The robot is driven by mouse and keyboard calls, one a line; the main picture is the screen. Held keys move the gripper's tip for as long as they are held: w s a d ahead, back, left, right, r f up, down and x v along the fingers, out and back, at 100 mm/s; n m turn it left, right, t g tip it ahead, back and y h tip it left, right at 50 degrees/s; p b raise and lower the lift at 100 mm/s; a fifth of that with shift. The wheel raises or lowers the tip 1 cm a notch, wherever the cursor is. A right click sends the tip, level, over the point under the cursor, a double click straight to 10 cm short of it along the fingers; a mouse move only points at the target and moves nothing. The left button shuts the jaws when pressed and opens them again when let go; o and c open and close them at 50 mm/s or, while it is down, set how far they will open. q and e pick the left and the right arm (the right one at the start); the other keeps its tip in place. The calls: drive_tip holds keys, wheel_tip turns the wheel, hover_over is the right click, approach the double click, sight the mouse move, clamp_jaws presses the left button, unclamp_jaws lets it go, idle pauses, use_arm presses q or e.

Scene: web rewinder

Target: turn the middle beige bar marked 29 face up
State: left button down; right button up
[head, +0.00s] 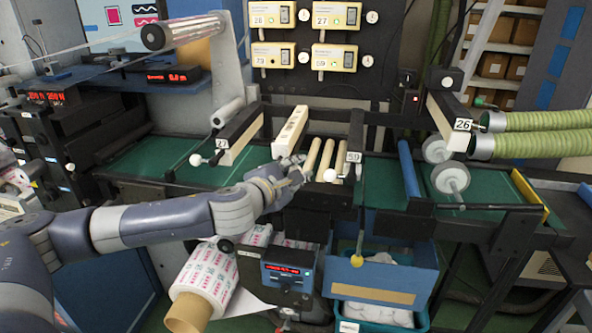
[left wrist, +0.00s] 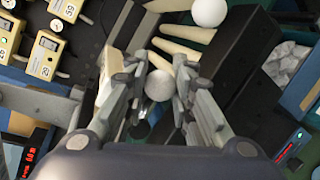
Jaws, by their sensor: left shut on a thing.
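The middle beige bar (head: 289,132) lies between two dark bars on the machine, with a pale face up and small dark marks near its near end. I cannot read a 29 on it. Part of it also shows at the left of my fingers in the left wrist view (left wrist: 107,76). My left gripper (head: 297,172) is at the near end of this bar. In the left wrist view its fingers are shut on a white ball knob (left wrist: 158,86). The gripper hides the knob in the head view. My right gripper is not in view.
White ball knobs of the neighbouring bars stand at left (head: 195,160) and right (head: 330,175). The right dark bar (head: 352,157) is marked 59. Beige rollers (head: 326,160) lie between. A yellow-tipped lever (head: 357,260) hangs below. A blue box (head: 385,270) stands below right.

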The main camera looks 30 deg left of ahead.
use_arm(q)
drive_tip(key=shift+s+f, duration=0.1)
drive_tip(key=shift+f, duration=0.35)
drive_tip(key=c, duration=1.3)
unclamp_jaws()
drive_tip(key=shift+d, duration=0.1)
drive_tip(key=shift+r, duration=0.15)
drive_tip(key=shift+a+r, duration=0.1)
drive_tip(key=shift+a, duration=0.1)
drive_tip(key=v, duration=1.2)
